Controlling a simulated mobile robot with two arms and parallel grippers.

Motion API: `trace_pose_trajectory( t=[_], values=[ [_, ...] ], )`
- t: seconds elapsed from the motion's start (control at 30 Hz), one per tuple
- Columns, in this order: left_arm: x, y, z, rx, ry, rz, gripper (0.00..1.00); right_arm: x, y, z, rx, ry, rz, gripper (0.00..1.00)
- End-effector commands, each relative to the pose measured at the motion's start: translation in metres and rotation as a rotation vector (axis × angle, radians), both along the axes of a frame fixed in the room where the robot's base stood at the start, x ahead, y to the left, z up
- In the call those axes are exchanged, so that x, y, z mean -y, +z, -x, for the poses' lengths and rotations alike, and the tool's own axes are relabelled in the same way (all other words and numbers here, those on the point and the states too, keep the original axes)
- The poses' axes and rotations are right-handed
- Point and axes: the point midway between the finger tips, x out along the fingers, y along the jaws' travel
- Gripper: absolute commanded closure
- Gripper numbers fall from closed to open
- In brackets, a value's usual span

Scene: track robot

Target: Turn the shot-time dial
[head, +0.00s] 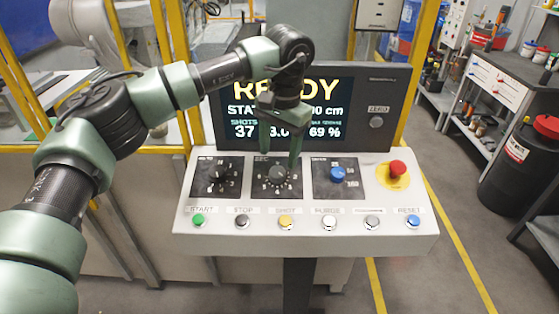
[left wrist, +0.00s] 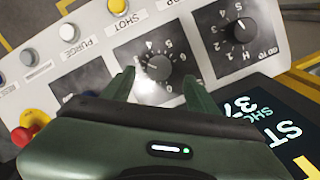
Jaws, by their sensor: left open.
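The shot-time dial (head: 278,174) is the dark round knob on the middle black plate marked SEC, with numbers around it. In the left wrist view the dial (left wrist: 160,67) lies just beyond my fingertips, roughly between their lines. My left gripper (head: 280,156) comes down from above over the middle plate. Its two green fingers are spread apart and empty in the left wrist view (left wrist: 161,84). I see no contact with the dial; the exact height above it is hard to tell. My right gripper is not in view.
A second black dial (head: 217,172) sits to the left and a blue knob (head: 337,174) to the right. A red emergency button (head: 397,168) is farther right. Several push buttons, including a yellow one (head: 286,222), line the front. The READY screen (head: 352,105) stands close behind.

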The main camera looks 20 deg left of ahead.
Motion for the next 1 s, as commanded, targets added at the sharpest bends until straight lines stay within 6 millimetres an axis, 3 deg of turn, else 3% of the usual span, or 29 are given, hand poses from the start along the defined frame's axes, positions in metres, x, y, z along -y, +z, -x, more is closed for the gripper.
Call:
trace_pose_trajectory(
  t=[0.1,0.2,0.5,0.63,0.67,0.87,1.0],
  values=[
    [-0.002,-0.020,0.000,-0.004,0.001,0.000,0.41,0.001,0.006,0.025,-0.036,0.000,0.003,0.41],
    [-0.003,-0.033,0.000,-0.003,0.001,0.001,0.41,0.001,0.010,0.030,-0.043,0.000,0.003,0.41],
    [-0.003,-0.049,-0.001,0.001,0.001,0.003,0.41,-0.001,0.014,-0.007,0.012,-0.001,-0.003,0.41],
    [-0.003,-0.049,-0.001,0.001,0.002,0.004,0.41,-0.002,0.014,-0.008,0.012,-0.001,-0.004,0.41],
    [-0.003,-0.049,-0.001,0.000,0.002,0.003,0.44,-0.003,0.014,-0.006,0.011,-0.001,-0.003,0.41],
    [-0.003,-0.049,-0.001,0.001,0.002,0.004,1.00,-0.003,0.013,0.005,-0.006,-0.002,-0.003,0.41],
    [-0.003,-0.049,-0.002,0.001,0.004,0.005,1.00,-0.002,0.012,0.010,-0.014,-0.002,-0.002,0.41]
  ],
)
